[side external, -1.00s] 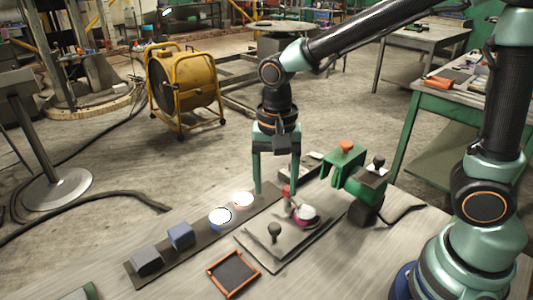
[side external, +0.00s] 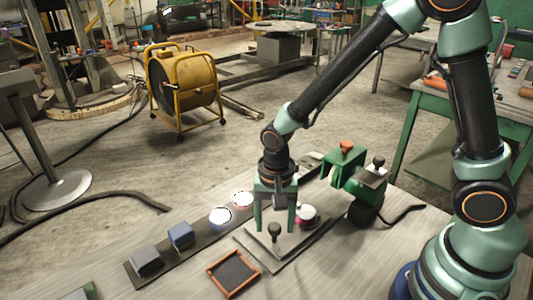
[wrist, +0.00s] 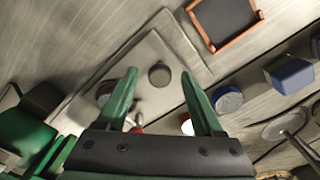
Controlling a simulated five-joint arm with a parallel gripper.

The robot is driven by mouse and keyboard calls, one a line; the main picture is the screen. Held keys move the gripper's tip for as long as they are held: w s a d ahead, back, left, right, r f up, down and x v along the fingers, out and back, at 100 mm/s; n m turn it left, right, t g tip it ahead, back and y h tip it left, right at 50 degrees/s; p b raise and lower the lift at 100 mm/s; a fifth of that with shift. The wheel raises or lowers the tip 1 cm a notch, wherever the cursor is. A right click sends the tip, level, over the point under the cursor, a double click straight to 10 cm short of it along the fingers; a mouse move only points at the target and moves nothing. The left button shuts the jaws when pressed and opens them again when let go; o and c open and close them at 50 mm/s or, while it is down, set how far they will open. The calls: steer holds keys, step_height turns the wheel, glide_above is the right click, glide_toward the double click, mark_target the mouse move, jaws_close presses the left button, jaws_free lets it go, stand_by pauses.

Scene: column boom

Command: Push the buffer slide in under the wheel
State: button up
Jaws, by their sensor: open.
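The buffer slide (side external: 262,249) is a flat grey plate with a dark upright knob (side external: 274,230), lying on a darker base plate. The knob also shows in the wrist view (wrist: 159,74). My gripper (side external: 275,226) points down over the slide, open. Its two fingers stand either side of the knob, apart from it; how low the tips reach is hard to tell. A round white and pink piece (side external: 307,213) sits on the slide's far side, partly behind a finger. The dark wheel (side external: 362,212) is under the green machine (side external: 346,168), right of the slide.
A dark strip with blocks and pale discs (side external: 220,217) runs along the left of the slide. An orange-rimmed dark tray (side external: 233,273) lies in front. A black cable (side external: 403,214) trails right of the machine. Bare bench lies near the front right.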

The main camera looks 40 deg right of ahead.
jaws_close()
stand_by(1.3)
